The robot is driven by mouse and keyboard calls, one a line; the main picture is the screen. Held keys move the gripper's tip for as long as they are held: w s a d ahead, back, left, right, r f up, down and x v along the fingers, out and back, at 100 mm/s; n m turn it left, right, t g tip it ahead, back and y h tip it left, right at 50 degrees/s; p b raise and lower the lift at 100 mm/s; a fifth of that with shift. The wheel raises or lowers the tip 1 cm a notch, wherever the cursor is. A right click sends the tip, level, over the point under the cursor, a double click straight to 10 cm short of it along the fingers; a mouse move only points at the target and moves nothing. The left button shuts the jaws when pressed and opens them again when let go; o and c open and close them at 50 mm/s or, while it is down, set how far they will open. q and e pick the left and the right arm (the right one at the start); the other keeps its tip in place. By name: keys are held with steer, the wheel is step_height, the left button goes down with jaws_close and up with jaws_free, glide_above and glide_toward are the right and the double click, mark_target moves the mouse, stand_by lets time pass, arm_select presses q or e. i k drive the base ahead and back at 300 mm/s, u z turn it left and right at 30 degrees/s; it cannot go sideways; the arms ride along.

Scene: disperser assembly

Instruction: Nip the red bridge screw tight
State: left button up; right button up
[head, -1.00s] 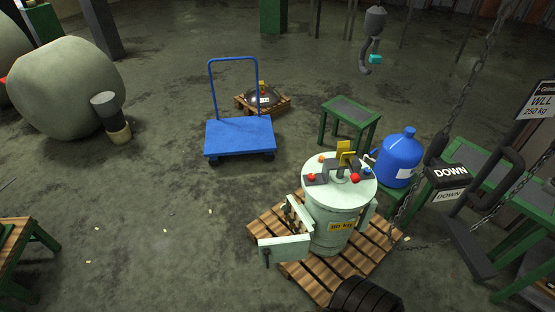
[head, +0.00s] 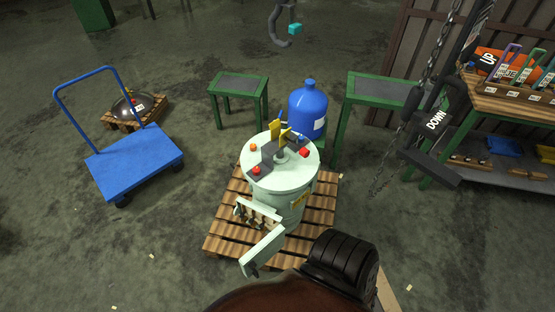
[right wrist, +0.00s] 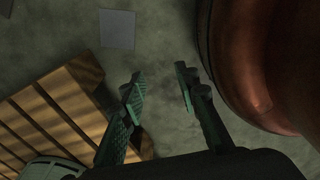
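The pale green vessel (head: 284,195) stands upright on a wooden pallet in the head view. Dark grey bars and yellow plates (head: 275,131) sit on its lid. A round red knob (head: 256,170) is at the lid's front left, and a blockier red knob (head: 304,153) is at its right. I cannot tell which is the bridge screw, or how tight either is. My left gripper is not in view.
The wooden pallet (head: 228,232) has a black ribbed object (head: 342,259) at its front right. A reddish-brown rounded body (head: 285,293) is close at the bottom; a coppery curved surface (right wrist: 245,65) lies right of my right gripper. A blue jug (head: 308,112) stands behind the vessel.

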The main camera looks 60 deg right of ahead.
mark_target(256, 171)
steer(key=z, duration=0.9)
steer(key=i, duration=0.85)
steer(key=z, duration=0.8)
